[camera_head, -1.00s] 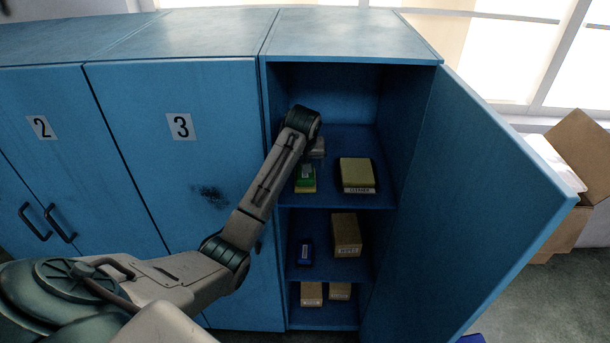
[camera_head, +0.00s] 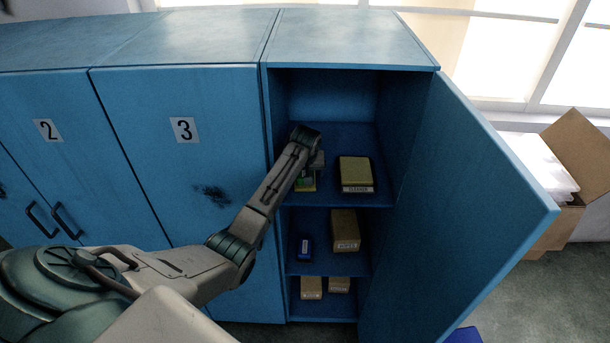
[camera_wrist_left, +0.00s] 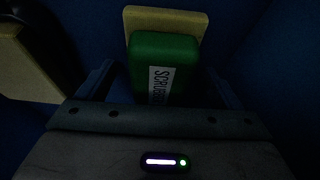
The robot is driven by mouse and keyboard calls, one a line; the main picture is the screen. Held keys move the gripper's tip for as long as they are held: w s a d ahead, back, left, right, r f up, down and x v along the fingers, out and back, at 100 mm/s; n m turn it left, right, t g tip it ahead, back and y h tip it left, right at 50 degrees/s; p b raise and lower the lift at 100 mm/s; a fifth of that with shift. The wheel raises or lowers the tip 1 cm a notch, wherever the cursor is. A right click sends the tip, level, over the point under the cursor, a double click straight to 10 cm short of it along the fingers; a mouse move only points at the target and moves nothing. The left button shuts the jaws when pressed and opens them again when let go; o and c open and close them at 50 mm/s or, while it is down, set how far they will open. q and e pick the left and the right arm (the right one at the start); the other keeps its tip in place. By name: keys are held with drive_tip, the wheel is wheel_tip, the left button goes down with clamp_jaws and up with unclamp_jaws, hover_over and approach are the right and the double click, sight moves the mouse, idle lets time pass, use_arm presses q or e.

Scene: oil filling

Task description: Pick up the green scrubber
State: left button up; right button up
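The green scrubber (camera_wrist_left: 165,65) lies in the middle of the left wrist view, a green block with a white label. In the head view only a small part of the scrubber (camera_head: 308,182) shows on the upper inside shelf (camera_head: 335,199) of the open cabinet; my left arm hides much of it. My left gripper (camera_wrist_left: 163,78) is open, with one finger on each side of the scrubber and dark gaps between. The gripper also shows at the shelf in the head view (camera_head: 312,172), mostly hidden by my wrist. My right gripper is not in view.
A yellow box labelled CLEANER (camera_head: 356,172) stands right of the scrubber. A yellowish block (camera_wrist_left: 168,18) sits just beyond the scrubber. The open cabinet door (camera_head: 460,200) bounds the right side.

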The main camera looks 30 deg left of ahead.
use_arm(q)
drive_tip(key=c, duration=1.1)
drive_tip(key=shift+o, duration=0.2)
drive_tip(key=shift+r, duration=0.1)
drive_tip(key=shift+r+b, duration=0.6)
drive_tip(key=shift+b, duration=0.1)
drive_tip(key=shift+b+v, duration=0.8)
drive_tip(key=shift+v, duration=0.15)
drive_tip(key=s+d+r+b, duration=0.2)
drive_tip(key=s+d+b, duration=0.2)
drive_tip(key=s+d, duration=0.4)
drive_tip(key=shift+s+b, duration=0.4)
drive_tip(key=shift+s, duration=2.15)
